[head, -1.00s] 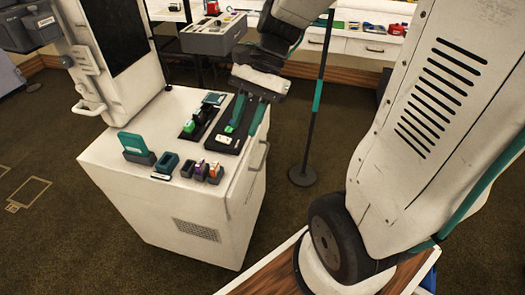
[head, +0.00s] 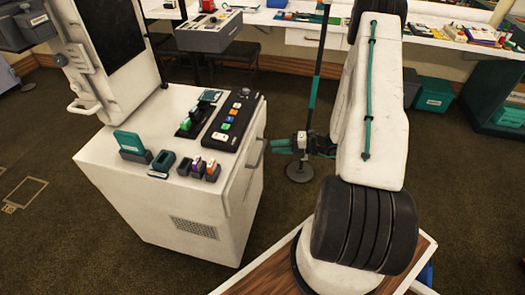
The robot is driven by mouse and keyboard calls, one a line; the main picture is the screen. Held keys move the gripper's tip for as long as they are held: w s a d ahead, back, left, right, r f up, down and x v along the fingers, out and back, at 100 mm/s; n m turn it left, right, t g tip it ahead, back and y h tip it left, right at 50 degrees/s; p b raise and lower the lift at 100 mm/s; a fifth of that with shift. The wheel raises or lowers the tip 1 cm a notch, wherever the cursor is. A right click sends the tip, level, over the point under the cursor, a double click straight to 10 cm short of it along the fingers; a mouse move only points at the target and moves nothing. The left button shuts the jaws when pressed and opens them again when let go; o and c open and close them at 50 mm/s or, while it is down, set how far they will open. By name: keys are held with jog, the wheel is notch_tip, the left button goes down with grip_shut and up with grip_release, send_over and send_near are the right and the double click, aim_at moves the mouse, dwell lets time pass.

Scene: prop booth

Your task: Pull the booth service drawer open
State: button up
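The booth's white service cabinet (head: 150,215) stands left of centre. Its drawer front is on the right side, seen at a steep angle, with a light bar handle (head: 257,153) near the top. The drawer looks closed, flush with the cabinet. My gripper (head: 273,147), with teal fingers, is just right of the handle and points left toward it. A small gap seems to separate the fingertips from the handle. The fingers are small and seen nearly side-on, so their opening is unclear. Nothing shows between them.
A black button panel (head: 232,122), a green-lit device (head: 197,118), a teal card holder (head: 132,145) and small blocks sit on the cabinet top. A dark post (head: 312,95) on a round base stands behind my gripper.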

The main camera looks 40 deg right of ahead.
aim_at(263, 149)
jog(key=shift+m+t+h, duration=0.3)
jog(key=shift+m+h, duration=0.1)
jog(key=shift+m, duration=0.5)
jog(key=w+a+f, duration=0.2)
jog(key=w, duration=0.1)
jog(key=w+a+f, duration=0.1)
jog(key=w+f, duration=0.1)
jog(key=shift+w+a, duration=0.2)
jog(key=shift+a, duration=0.15)
grip_shut()
